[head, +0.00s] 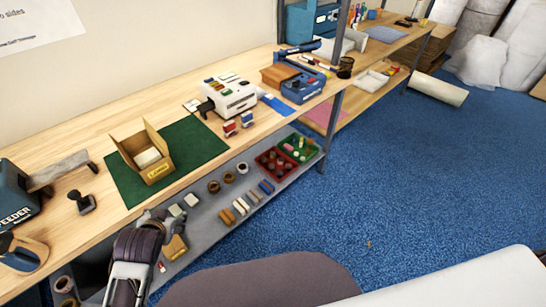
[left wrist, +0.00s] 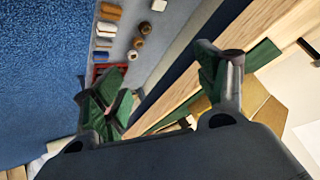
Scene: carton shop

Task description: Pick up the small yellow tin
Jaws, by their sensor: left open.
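I cannot single out a small yellow tin with certainty in either view. A yellow-brown boxy item (head: 175,247) sits on the lower shelf just right of my left gripper, partly hidden by it. My left gripper (head: 158,217) is at the front edge of the workbench, with the lower shelf beyond it. In the left wrist view its two green-padded fingers (left wrist: 155,75) are spread apart with nothing held between them. My right gripper is not in view.
An open carton (head: 157,170) stands on a green mat (head: 199,142) on the bench. The lower shelf (head: 215,225) holds rolls, small blocks, a red bin (head: 267,168) and a green bin (head: 312,155). Blue carpet floor (head: 400,170) is open to the right.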

